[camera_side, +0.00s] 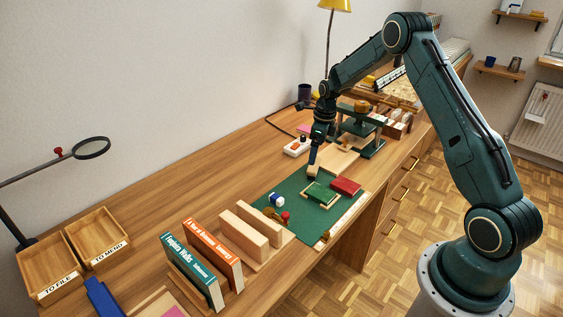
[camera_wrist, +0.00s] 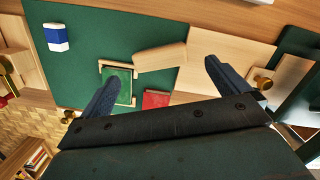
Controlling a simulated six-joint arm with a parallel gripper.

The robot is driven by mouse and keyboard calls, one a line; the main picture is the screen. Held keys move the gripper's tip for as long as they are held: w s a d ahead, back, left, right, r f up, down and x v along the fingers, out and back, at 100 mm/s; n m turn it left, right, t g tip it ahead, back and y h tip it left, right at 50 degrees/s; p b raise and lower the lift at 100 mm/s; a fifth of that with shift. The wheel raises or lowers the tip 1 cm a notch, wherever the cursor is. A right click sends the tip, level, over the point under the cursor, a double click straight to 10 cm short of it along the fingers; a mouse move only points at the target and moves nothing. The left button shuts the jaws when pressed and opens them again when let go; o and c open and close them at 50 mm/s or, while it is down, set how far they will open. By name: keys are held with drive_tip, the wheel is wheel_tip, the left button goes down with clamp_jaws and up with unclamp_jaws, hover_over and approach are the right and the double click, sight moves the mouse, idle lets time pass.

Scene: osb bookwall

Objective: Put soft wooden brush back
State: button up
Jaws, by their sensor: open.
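A pale wooden block that looks like the soft brush (camera_wrist: 160,57) lies on the green mat near its edge, close to a wooden board; its bristles cannot be made out. In the side view the brush (camera_side: 313,171) shows just under my fingertips. My gripper (camera_side: 314,160) points down over it. In the wrist view my gripper (camera_wrist: 161,72) is open, with one finger on each side of the brush and nothing held. I cannot tell how far the fingertips are above it.
On the green mat (camera_side: 262,200) are a green book (camera_side: 320,193) in a wooden cradle, a red book (camera_side: 346,186) and a blue-and-white eraser (camera_side: 276,199). A green press (camera_side: 361,125) stands behind. Upright books (camera_side: 214,253) and two labelled trays (camera_side: 97,238) are at left.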

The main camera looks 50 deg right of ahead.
sight(318, 164)
wheel_tip(318, 164, up, 7)
drive_tip(key=shift+s+d+f, duration=0.15)
drive_tip(key=shift+s+f, duration=0.05)
drive_tip(key=shift+s, duration=0.2)
idle(0.4)
drive_tip(key=s+a+r+n+t, duration=0.1)
drive_tip(key=s+a+r+n, duration=0.5)
drive_tip(key=a+r+n, duration=0.25)
drive_tip(key=s+a+r+n+t, duration=0.1)
drive_tip(key=s+a+r+n, duration=0.55)
drive_tip(key=r, duration=0.35)
drive_tip(key=s+a+r+n+t, duration=0.1)
drive_tip(key=s+a+n, duration=0.3)
drive_tip(key=s+n, duration=0.4)
drive_tip(key=s+a+n+t, duration=0.1)
drive_tip(key=s+a+n, duration=0.3)
drive_tip(key=s+n, duration=0.4)
drive_tip(key=s, duration=0.3)
drive_tip(key=shift+s+a+r+n+h, duration=0.15)
drive_tip(key=shift+a+r+n+h, duration=0.05)
drive_tip(key=shift+r+n+h, duration=0.15)
